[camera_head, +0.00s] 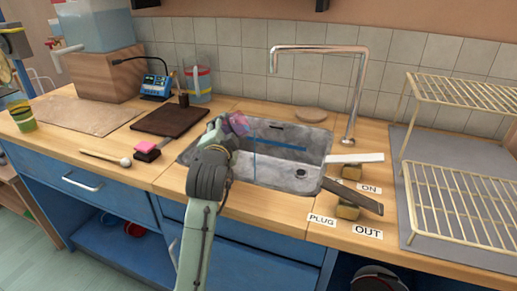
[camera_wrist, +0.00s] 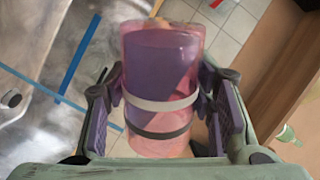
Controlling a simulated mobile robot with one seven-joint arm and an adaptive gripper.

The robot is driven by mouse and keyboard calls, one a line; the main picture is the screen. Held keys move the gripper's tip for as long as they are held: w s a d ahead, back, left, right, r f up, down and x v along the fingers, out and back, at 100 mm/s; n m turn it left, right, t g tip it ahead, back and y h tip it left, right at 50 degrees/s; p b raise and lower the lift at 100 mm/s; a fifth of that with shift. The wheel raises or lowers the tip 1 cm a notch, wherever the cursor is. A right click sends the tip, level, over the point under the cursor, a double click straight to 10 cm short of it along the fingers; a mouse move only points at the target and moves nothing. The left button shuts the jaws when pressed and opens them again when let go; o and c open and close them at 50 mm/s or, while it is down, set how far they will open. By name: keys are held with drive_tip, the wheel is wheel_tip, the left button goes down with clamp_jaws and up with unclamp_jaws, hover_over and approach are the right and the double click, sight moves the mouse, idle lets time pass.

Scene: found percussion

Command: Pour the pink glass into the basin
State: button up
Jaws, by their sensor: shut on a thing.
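The pink glass (camera_head: 238,122) is held over the left back part of the basin in the head view, and it looks tilted. In the wrist view the see-through pink glass (camera_wrist: 163,60) sits between my finger pads, with a white band and a dark band around it. A purple area shows inside it; I cannot tell whether that is liquid. My gripper (camera_head: 226,126) is shut on the glass.
A chrome faucet (camera_head: 356,95) arches over the basin's back right. Levers on wooden blocks stand right of it, near "ON" (camera_head: 369,189), "PLUG" and "OUT" labels. A wire rack (camera_head: 470,200) is further right.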

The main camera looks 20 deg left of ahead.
drive_tip(key=shift+f+b, duration=0.2)
drive_tip(key=shift+b, duration=0.1)
drive_tip(key=shift+r+m, duration=0.5)
drive_tip(key=shift+m, duration=0.5)
idle(0.4)
drive_tip(key=shift+w+d+f+m+b, duration=0.15)
drive_tip(key=shift+d+m+b, duration=0.2)
drive_tip(key=shift+b, duration=0.15)
drive_tip(key=shift+w+d+f+m+b, duration=0.1)
drive_tip(key=shift+d+f+m+b, duration=0.05)
drive_tip(key=shift+d+m+b, duration=0.3)
idle(0.4)
drive_tip(key=shift+w+d+r+m+y, duration=0.15)
drive_tip(key=shift+r+m+y, duration=0.15)
drive_tip(key=shift+r+m, duration=0.4)
idle(1.0)
